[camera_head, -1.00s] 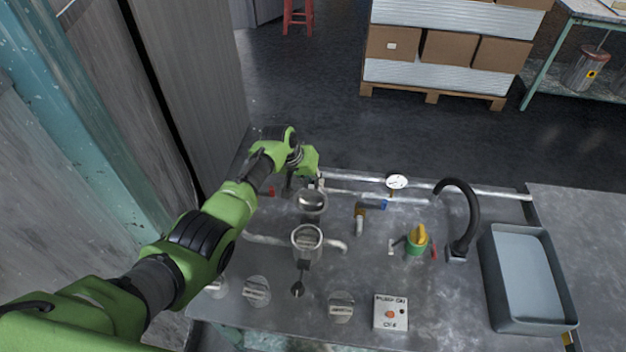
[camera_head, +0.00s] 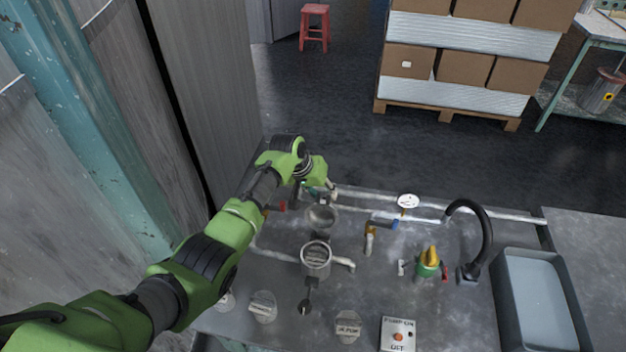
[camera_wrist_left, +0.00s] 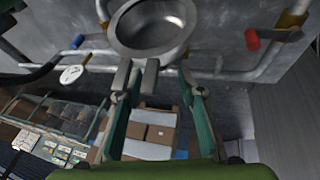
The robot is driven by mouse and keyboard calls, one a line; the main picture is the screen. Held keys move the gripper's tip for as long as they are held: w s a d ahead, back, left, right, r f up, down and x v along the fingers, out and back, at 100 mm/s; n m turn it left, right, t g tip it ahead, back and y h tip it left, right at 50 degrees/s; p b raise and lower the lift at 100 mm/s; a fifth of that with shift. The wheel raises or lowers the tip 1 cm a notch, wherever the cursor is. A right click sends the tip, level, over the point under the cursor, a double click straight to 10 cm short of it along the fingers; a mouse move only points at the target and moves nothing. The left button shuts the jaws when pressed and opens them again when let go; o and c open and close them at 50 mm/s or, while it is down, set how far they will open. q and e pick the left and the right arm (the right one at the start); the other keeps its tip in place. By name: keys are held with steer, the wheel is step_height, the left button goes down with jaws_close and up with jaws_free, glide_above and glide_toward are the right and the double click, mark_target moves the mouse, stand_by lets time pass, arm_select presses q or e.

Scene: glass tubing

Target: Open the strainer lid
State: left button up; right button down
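The strainer (camera_head: 316,262) is a round metal cup standing on the worktop. Its mouth faces up uncovered, and a mesh-like inside shows. The round metal strainer lid (camera_head: 321,218) is swung back behind the cup. In the left wrist view the lid (camera_wrist_left: 152,25) shows as a shiny round dish near the top edge. My left gripper (camera_head: 327,193) is just behind the lid. My right gripper is not in view.
Pipes (camera_head: 390,206) run along the back of the worktop, with a pressure gauge (camera_head: 408,201) and a blue-handled valve (camera_head: 382,223). A black faucet (camera_head: 486,235) and a grey basin (camera_head: 540,300) are at the right. A switch box (camera_head: 398,334) is in front.

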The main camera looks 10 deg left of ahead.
arm_select(q)
steer(key=v, duration=0.9)
steer(key=shift+r, duration=0.1)
